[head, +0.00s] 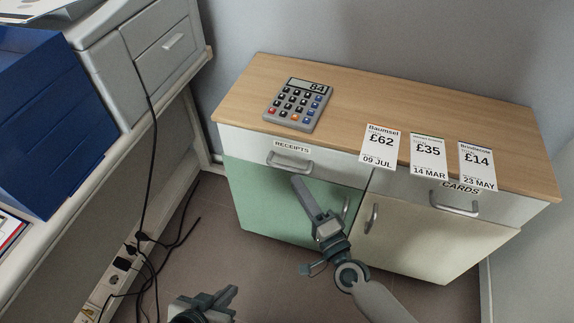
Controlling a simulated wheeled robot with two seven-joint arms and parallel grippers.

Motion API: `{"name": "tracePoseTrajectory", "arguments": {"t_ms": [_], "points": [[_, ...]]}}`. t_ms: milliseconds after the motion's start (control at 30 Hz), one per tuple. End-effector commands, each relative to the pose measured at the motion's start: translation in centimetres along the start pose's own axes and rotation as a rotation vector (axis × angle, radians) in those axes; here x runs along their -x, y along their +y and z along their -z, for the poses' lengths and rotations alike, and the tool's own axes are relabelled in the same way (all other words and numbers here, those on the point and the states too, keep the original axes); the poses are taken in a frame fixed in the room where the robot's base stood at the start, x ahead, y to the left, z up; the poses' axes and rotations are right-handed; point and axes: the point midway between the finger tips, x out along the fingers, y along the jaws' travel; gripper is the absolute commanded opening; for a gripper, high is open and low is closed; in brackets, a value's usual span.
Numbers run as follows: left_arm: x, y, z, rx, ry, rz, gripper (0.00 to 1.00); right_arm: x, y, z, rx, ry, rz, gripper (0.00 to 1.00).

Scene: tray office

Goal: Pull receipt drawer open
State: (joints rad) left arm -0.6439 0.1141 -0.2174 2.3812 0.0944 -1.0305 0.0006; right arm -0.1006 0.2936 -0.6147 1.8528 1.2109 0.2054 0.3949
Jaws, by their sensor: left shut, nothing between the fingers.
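The receipt drawer (335,165), a pale front labelled RECEIPTS, is at the upper left of the cabinet (400,95) in the head view. It looks shut, flush under the wooden top. Its grey bar handle (290,165) sits below the label. My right gripper (300,184) points up toward the drawer, with its tip just below the handle and seemingly apart from it. Its fingers look like one bar, so their opening is unclear. My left gripper (232,292) is low at the bottom of the view, shut and empty, over the floor.
The CARDS drawer (410,188) is at the right. A desk with a blue tray (45,115) stands left, with cables (150,190) hanging beside it.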

Motion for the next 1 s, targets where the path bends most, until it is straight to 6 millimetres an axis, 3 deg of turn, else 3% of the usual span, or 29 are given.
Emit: {"name": "tracePoseTrajectory", "arguments": {"t_ms": [200,400,867,967,1000], "points": [[0.1,-0.2,-0.4,-0.002,-0.027,0.007,0.0,-4.0,-0.1,0.0,-0.001,0.001,0.002,0.18],[0.0,-0.4,-0.8,-0.003,-0.042,0.01,0.0,-6.3,-0.1,0.0,0.0,0.0,0.001,0.18],[0.0,-0.5,-0.5,-0.003,-0.038,0.012,0.0,-7.2,0.0,0.0,0.0,0.0,0.0,0.18],[0.1,-0.5,-0.4,-0.004,-0.035,0.012,0.0,-7.2,0.0,0.0,0.0,0.0,0.0,0.0],[0.1,-0.5,-0.4,-0.004,-0.034,0.012,0.0,-7.2,0.0,0.0,0.0,0.0,0.0,0.0]]}}
